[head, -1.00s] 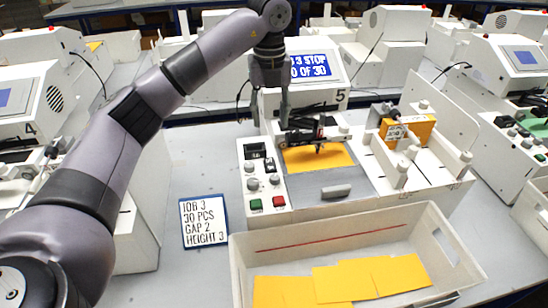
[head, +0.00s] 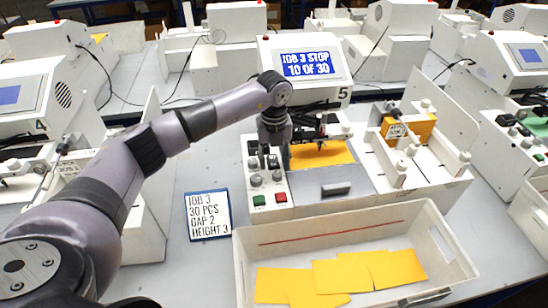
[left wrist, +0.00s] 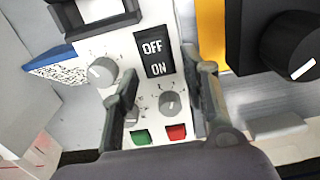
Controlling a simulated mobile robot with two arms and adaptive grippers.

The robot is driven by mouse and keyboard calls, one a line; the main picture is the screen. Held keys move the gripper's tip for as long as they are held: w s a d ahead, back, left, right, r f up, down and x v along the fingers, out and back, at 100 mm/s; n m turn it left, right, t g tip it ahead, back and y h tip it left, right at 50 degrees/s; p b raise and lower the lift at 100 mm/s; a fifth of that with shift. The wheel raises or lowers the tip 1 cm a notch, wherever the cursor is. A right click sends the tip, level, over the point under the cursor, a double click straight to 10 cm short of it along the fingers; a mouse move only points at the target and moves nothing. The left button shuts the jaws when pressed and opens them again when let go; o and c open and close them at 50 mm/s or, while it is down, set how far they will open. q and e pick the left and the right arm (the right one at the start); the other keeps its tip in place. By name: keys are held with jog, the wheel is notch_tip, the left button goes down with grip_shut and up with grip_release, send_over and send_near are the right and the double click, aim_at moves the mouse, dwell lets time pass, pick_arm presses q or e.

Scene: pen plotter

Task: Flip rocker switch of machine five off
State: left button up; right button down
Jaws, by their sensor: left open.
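Machine five (head: 345,205) is the white plotter with the "5" under its screen; the screen (head: 305,64) reads "JOB 3 STOP 10 OF 30". Its black rocker switch (left wrist: 153,52), marked OFF above and ON below, shows in the left wrist view on the control panel. In the head view my gripper largely hides the switch. My left gripper (head: 273,158) is over this panel. In the left wrist view its two open fingers (left wrist: 165,92) stand either side below the switch, with nothing between them but the panel behind. Contact with the panel cannot be told.
Grey knobs (left wrist: 102,71), a green button (head: 259,200) and a red button (head: 281,197) sit near the switch. A job card (head: 208,215) lies left of the machine. A white bin (head: 350,238) with orange sheets stands in front. Machine four (head: 40,95) is at left.

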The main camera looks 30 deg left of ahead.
pick_arm(q)
grip_shut()
pick_arm(e)
jog(key=shift+w, duration=0.3)
jog(key=shift+f, duration=0.15)
pick_arm(q)
jog(key=shift+w+a+r+g+h+b, duration=0.1)
jog(key=shift+w+a+g+h+b, duration=0.1)
jog(key=shift+g+h+b, duration=0.45)
jog(key=shift+w+a+r+g+h+b, duration=0.1)
jog(key=shift+w+g+h+b, duration=0.1)
jog(key=shift+g+h+b, duration=0.4)
pick_arm(e)
jog(key=shift+a+f, duration=0.1)
jog(key=shift+f, duration=0.75)
pick_arm(q)
jog(key=shift+g, duration=0.25)
jog(key=shift+p, duration=0.3)
grip_release()
